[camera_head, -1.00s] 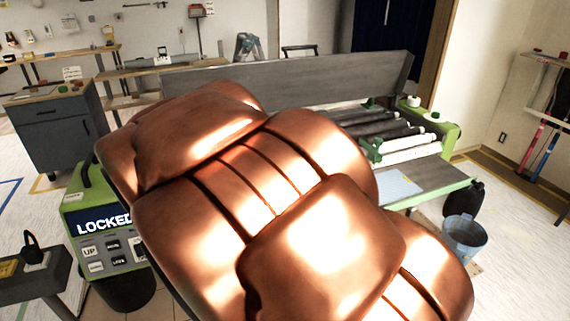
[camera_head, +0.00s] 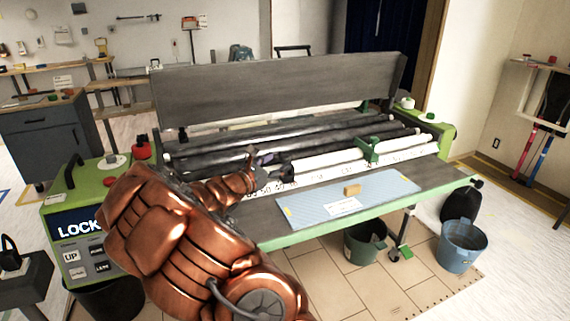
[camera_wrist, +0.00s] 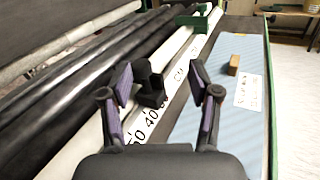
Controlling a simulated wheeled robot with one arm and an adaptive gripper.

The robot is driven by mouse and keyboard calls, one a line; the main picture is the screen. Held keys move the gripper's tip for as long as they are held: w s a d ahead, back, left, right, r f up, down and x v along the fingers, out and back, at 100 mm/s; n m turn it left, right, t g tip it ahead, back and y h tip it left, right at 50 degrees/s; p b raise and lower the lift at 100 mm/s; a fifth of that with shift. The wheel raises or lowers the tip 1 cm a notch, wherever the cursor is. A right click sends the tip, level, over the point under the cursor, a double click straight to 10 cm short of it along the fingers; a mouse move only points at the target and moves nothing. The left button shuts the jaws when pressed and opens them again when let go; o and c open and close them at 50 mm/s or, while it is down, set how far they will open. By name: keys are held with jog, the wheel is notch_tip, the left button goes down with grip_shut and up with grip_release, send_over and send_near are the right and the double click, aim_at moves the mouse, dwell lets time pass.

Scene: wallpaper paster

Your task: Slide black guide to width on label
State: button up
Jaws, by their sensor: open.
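The black guide (camera_wrist: 150,86) sits on a white roller beside the numbered scale (camera_wrist: 158,108), whose visible marks include 40. In the wrist view it lies between and just beyond the fingers of my gripper (camera_wrist: 162,74), which is open and empty. I cannot tell whether a finger touches it. In the head view my gripper (camera_head: 262,162) is over the rollers near the scale (camera_head: 275,187), and the guide is hard to make out there. The white label (camera_wrist: 248,90) lies on the blue sheet; it also shows in the head view (camera_head: 343,206), its print too small to read.
A green guide (camera_head: 368,151) stands farther right along the scale. A wooden block (camera_head: 352,189) rests on the light blue sheet (camera_head: 300,209). Dark and white rollers run behind, under a raised grey cover (camera_head: 280,95). A control box (camera_head: 85,225) stands at left, buckets (camera_head: 462,242) below right.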

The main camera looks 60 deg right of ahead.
aim_at(282, 160)
jog(key=w+f+n, duration=0.1)
jog(key=w+d+f+n+t, duration=0.1)
jog(key=w+f+n, duration=0.1)
jog(key=shift+d+f+t, duration=0.3)
jog(key=shift+d+f, duration=0.05)
jog(key=shift+d, duration=0.05)
jog(key=shift+d+r+p, duration=0.1)
jog(key=shift+d+p, duration=0.2)
jog(key=shift+d, duration=3.4)
jog(key=shift+c, duration=0.3)
grip_shut()
